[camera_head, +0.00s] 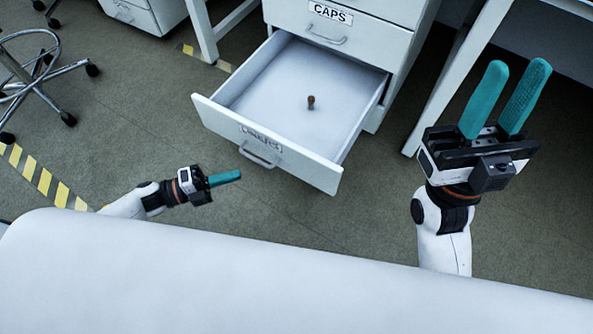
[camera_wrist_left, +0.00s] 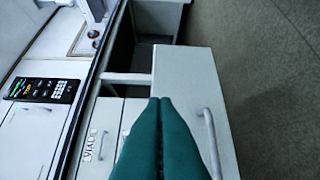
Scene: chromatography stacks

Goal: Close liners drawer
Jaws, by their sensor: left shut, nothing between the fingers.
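The pulled-out drawer (camera_head: 262,142) under the CAPS drawer stands open in the head view. Its front label is dark and hard to read, and its handle (camera_head: 258,158) is on the front face. A small brown item (camera_head: 311,102) stands inside on its floor. My left gripper (camera_head: 238,176) is shut and empty, low in front of the drawer, just left of its handle and apart from it. In the left wrist view the shut teal fingers (camera_wrist_left: 160,103) overlap a light front panel (camera_wrist_left: 190,75) with a handle (camera_wrist_left: 209,140). My right gripper (camera_head: 518,68) is open and empty, right of the drawer.
The CAPS drawer (camera_head: 375,42) above is shut. White table legs (camera_head: 455,85) stand right of the cabinet. A wheeled stool base (camera_head: 40,75) is at the far left. Bare floor (camera_head: 130,120) lies left of the drawer. A white surface (camera_head: 280,275) fills the bottom.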

